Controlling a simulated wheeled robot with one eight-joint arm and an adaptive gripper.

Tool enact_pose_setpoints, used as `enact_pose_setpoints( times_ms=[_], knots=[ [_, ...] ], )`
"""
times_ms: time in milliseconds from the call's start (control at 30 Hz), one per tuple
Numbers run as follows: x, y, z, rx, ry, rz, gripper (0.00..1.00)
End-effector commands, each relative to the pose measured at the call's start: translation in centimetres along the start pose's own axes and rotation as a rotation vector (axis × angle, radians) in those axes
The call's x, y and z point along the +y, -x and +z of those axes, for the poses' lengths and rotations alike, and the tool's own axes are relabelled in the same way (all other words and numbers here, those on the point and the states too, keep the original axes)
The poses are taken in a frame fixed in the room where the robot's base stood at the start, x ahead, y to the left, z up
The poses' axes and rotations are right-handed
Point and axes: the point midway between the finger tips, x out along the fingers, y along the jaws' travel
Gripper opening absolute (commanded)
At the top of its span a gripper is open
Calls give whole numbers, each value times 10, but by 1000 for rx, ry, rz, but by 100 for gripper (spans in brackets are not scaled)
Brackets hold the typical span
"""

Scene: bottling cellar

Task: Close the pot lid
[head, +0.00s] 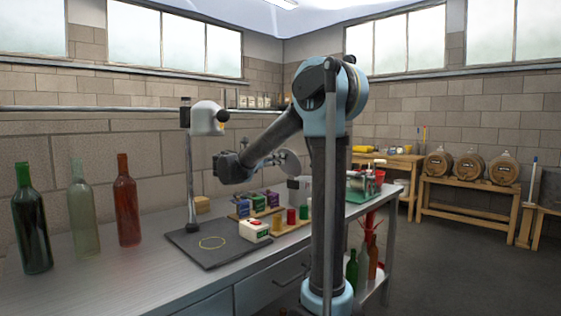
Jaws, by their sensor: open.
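A grey pot (297,190) stands on the steel bench behind the small coloured blocks, partly hidden by my arm's column. A round grey disc (291,163), which looks like its lid, is tilted up above the pot, apart from a flat closed position. My gripper (274,158) is small in this view, at the end of my bent arm. It is open and close to the left of the disc; I cannot tell whether they touch.
A black mat (205,251) with a stand and white bottling head (207,118) is at the front. Three bottles (126,202) stand at the left. Barrels (470,166) are at the far right.

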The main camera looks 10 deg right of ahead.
Motion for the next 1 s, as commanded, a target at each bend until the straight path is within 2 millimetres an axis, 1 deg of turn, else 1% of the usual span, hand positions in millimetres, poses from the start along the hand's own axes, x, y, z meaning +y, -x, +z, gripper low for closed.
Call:
enact_pose_setpoints(
  times_ms=[33,100,300,500,733,767,800,867,900,933,1000],
  knots=[
    [-1,-9,0,0,0,-3,44],
    [-1,-18,0,0,0,-3,44],
    [0,-38,0,0,0,-1,44],
    [0,-45,0,0,0,0,44],
    [0,-46,0,0,0,0,44],
    [0,-46,0,0,0,0,40],
    [0,-46,0,0,0,0,30],
    [0,-46,0,0,0,0,17],
    [0,-46,0,0,0,1,8],
    [0,-45,0,0,0,1,1],
    [0,-45,0,0,0,1,0]
  ],
)
